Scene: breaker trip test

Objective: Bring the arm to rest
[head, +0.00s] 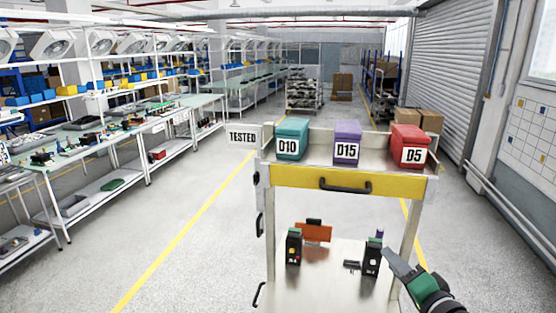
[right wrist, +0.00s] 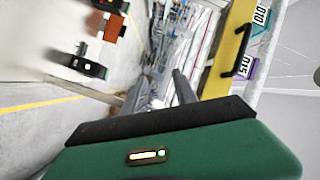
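My right gripper (head: 396,262) is at the lower right of the head view, in front of the cart's right side and beside a black breaker (head: 372,258). In the right wrist view its two grey fingers (right wrist: 162,85) stand apart with nothing between them. My left gripper is not in view. The metal cart (head: 283,278) has a yellow drawer front (head: 300,178) with a black handle. Another black breaker (head: 293,247) stands on the lower surface at the left, near an orange block (head: 318,233).
A teal bin D10 (head: 292,134), purple bin D15 (head: 347,138) and red bin D5 (head: 408,142) sit on the cart's top. A TESTED sign (head: 243,135) is at its left corner. Workbenches (head: 110,130) line the left. The floor between is clear.

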